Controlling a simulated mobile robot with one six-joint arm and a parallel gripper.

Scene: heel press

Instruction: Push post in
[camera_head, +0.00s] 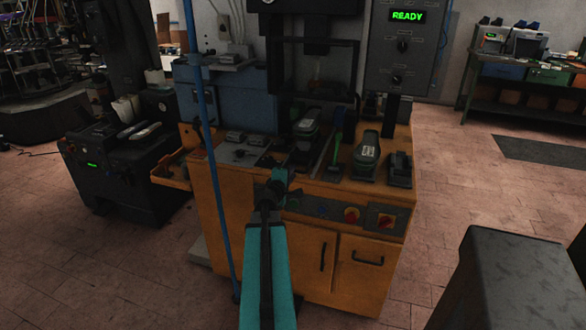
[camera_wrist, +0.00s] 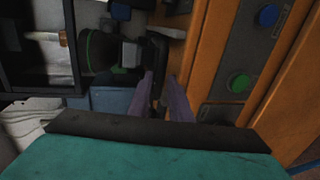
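I cannot tell which part is the post. The dark press (camera_head: 315,65) stands behind the bench top, and its screen (camera_head: 407,16) reads READY.
Two shoe-shaped pieces (camera_head: 308,122) (camera_head: 367,155) and a green-handled tool (camera_head: 337,150) lie on the bench. A blue upright pole (camera_head: 210,150) stands at its left front. The front panel has a red knob (camera_head: 352,215) and a green button (camera_wrist: 238,82).

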